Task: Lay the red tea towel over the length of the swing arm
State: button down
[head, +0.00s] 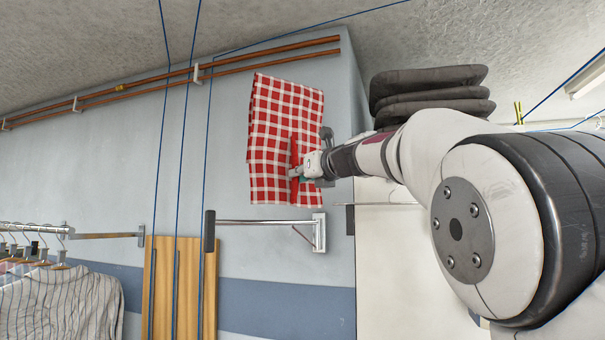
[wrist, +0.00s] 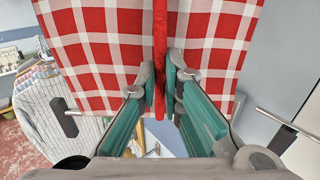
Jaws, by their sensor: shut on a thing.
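The red and white checked tea towel (head: 270,135) hangs spread out in the head view, above the swing arm. My gripper (head: 297,172) is shut on it near its lower right part. In the wrist view the fingers (wrist: 164,90) pinch a red fold of the towel (wrist: 100,45), and the cloth spreads to both sides. The swing arm (head: 265,221) is a thin metal bar with a dark end cap at its left and a wall bracket at its right. The towel's lower edge shows just above the bar, with a small gap in the picture. Depth between them is hard to tell.
Striped shirts (head: 65,305) hang on a rail at the lower left. Wooden boards (head: 180,285) stand against the wall below the bar's left end. Copper pipes (head: 180,77) run along the wall above. A dark padded stack (head: 428,92) is behind my arm.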

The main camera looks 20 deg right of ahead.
aim_at(291, 199)
jog(key=shift+x, duration=2.15)
jog(key=shift+f+b, duration=1.5)
jog(key=shift+f, duration=1.65)
notch_tip(291, 199, down, 32)
jog(key=b, duration=2.7)
jog(key=shift+r, duration=0.2)
jog(key=shift+f+b, duration=0.4)
jog(key=shift+b, duration=0.25)
jog(key=c, duration=1.7)
grip_release()
jog(key=shift+o, duration=0.2)
jog(key=shift+s, duration=0.1)
jog(key=v, duration=1.2)
